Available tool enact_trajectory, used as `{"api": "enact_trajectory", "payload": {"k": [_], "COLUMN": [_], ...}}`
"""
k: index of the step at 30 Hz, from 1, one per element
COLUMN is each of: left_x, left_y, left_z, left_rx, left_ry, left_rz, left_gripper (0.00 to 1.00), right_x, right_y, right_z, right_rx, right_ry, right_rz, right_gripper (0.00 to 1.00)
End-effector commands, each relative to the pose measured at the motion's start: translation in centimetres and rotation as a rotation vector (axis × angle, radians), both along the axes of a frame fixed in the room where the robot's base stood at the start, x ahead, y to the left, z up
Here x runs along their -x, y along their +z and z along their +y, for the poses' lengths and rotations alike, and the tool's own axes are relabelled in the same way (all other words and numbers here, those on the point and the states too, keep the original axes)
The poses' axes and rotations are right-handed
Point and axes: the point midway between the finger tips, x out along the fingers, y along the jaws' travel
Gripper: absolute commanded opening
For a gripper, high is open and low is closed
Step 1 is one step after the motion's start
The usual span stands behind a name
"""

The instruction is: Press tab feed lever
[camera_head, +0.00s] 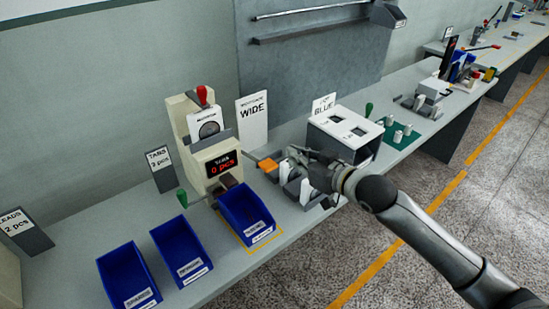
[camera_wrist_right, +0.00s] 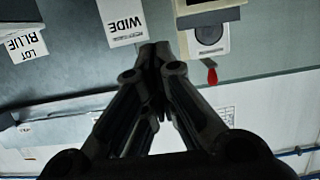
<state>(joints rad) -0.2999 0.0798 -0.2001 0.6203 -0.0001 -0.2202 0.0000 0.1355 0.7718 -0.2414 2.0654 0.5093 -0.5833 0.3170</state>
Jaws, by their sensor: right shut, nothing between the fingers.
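A cream tab machine (camera_head: 184,122) stands at the back of the bench, its red display (camera_head: 222,165) reading 0 pcs. It has a red-knobbed lever (camera_head: 202,94) on top, a green-handled lever (camera_head: 182,197) at lower left, and an orange paddle (camera_head: 267,164) on its right side. I cannot tell which is the tab feed lever. My right gripper (camera_head: 301,158) is shut and empty, just right of the orange paddle; contact cannot be told. In the right wrist view the shut fingers (camera_wrist_right: 156,52) point toward the WIDE card (camera_wrist_right: 122,18), and the red knob (camera_wrist_right: 212,75) shows upside down.
A blue bin (camera_head: 245,214) stands before the machine; more blue bins (camera_head: 181,251) are to its left. A grey-white LOT BLUE box (camera_head: 345,132) and white spindles (camera_head: 305,190) are close to my right gripper. A green mat (camera_head: 402,137) lies further right.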

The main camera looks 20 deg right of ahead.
Motion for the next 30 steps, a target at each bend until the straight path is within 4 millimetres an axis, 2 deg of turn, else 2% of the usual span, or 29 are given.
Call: {"api": "enact_trajectory", "payload": {"k": [8, 26, 27, 30], "left_x": [0.0, 0.0, 0.0, 0.0], "left_y": [0.3, 2.2, 2.4, 2.7], "left_z": [0.0, 0.0, 0.0, 0.0], "left_rx": [0.000, 0.000, 0.000, 0.000], "left_ry": [0.000, 0.000, 0.000, 0.000], "left_rz": [0.000, 0.000, 0.001, 0.000], "left_gripper": [0.64, 0.64, 0.64, 0.64], "right_x": [-0.8, -9.4, -9.2, -9.1], "right_y": [-0.2, -2.4, -3.4, -4.9], "right_z": [0.2, 3.4, 3.3, 3.3], "right_rx": [0.000, 0.000, 0.001, 0.003], "right_ry": [-0.003, -0.002, -0.002, -0.002], "right_rz": [0.001, 0.002, 0.008, 0.005], "right_gripper": [0.00, 0.00, 0.00, 0.00]}}
